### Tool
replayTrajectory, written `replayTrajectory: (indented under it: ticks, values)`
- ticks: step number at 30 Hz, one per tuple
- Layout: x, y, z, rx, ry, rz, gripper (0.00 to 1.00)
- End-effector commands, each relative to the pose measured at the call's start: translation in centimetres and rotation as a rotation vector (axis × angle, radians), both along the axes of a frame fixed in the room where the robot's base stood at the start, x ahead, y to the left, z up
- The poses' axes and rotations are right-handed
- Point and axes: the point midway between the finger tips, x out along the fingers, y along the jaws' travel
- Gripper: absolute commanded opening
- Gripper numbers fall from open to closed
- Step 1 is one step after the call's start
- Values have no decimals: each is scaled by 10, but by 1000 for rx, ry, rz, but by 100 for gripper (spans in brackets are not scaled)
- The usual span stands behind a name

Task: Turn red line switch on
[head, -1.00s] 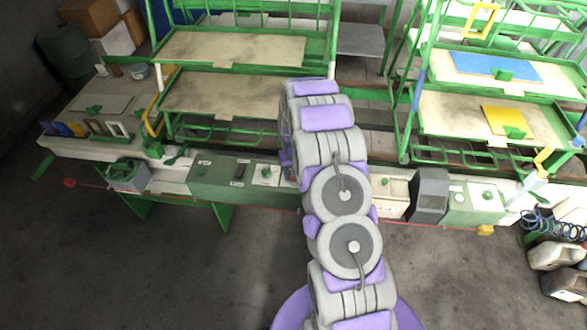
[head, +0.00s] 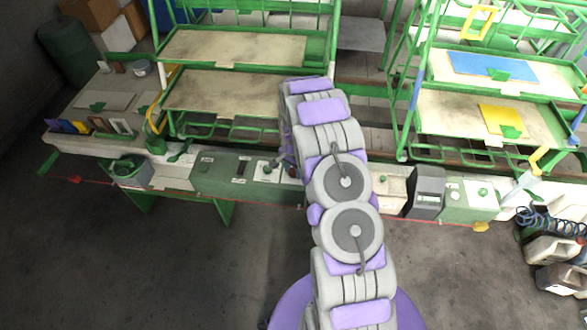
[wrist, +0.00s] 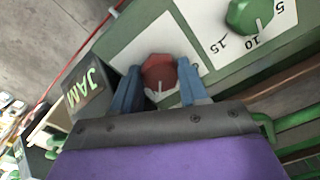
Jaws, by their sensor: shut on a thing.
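The red line switch (wrist: 159,72) is a red knob with a pale pointer mark on a white plate, in the middle of the wrist view. My gripper (wrist: 158,86) is shut on it, with one blue finger at each side of the knob. The knob's pointer mark faces the bottom of the wrist view. In the head view, a small red part of the switch (head: 293,173) shows on the front panel beside my arm, which hides most of the gripper.
A green dial (wrist: 250,14) with numbers sits near the switch. A dark box marked JAM (wrist: 88,88) stands close to the left finger. A red line (head: 75,180) runs along the bench front. Green racks (head: 235,95) stand behind.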

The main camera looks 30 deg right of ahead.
Motion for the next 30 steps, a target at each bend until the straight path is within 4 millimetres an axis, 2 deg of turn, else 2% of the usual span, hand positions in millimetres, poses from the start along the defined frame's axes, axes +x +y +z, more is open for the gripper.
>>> replayTrajectory:
  ticks: [9, 22, 23, 30]
  values:
    - [4, -1, 2, -4, -10, -78, 13]
    - [4, -1, 2, -4, -11, -86, 13]
    - [4, -1, 2, -4, -11, -85, 46]
    - [2, 0, 1, -2, -5, -85, 69]
